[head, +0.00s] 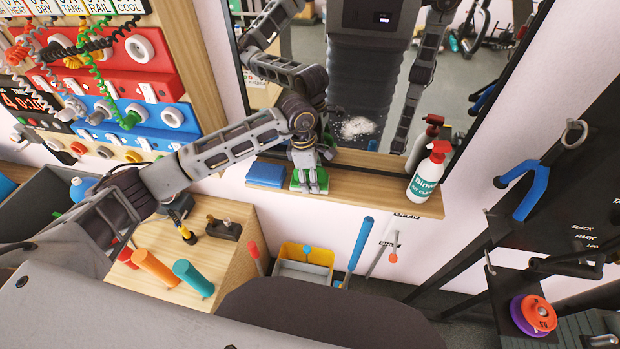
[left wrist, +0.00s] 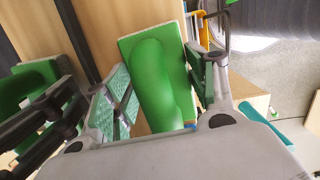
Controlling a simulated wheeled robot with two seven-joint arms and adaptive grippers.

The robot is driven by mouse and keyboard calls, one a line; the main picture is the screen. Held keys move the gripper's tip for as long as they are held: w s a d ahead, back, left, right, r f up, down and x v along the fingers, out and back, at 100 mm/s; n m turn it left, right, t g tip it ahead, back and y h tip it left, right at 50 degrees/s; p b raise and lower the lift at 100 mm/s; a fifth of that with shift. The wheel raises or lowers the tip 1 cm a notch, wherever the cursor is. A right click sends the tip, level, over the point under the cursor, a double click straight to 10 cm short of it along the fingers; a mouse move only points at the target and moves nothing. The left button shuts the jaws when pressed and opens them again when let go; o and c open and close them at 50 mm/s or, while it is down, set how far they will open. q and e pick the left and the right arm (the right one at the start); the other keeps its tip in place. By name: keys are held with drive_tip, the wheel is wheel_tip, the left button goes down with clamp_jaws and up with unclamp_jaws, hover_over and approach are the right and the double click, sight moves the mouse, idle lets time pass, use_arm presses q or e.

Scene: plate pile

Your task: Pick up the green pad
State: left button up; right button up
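The green pad (head: 322,186) lies on the wooden shelf (head: 375,190) below the mirror, partly hidden by my left gripper (head: 308,178), which reaches down over it. In the left wrist view the green pad (left wrist: 158,85) has a rounded raised grip on top and sits between the two fingers of my left gripper (left wrist: 160,90). The fingers are spread, one on each side of the pad. A gap shows on the left side; whether the right finger touches it I cannot tell. My right gripper is not in view.
A blue pad (head: 266,174) lies just left of the gripper on the shelf. A white spray bottle with a red top (head: 428,172) stands at the shelf's right end. The mirror (head: 370,100) rises right behind. A yellow bin (head: 306,255) stands below.

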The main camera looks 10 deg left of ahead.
use_arm(q)
drive_tip(key=shift+c, duration=1.4)
drive_tip(key=shift+r, duration=0.1)
drive_tip(key=shift+r, duration=0.15)
wheel_tip(320, 180, up, 9)
drive_tip(key=shift+r+b, duration=0.2)
drive_tip(key=shift+b, duration=0.75)
drive_tip(key=shift+r, duration=0.1)
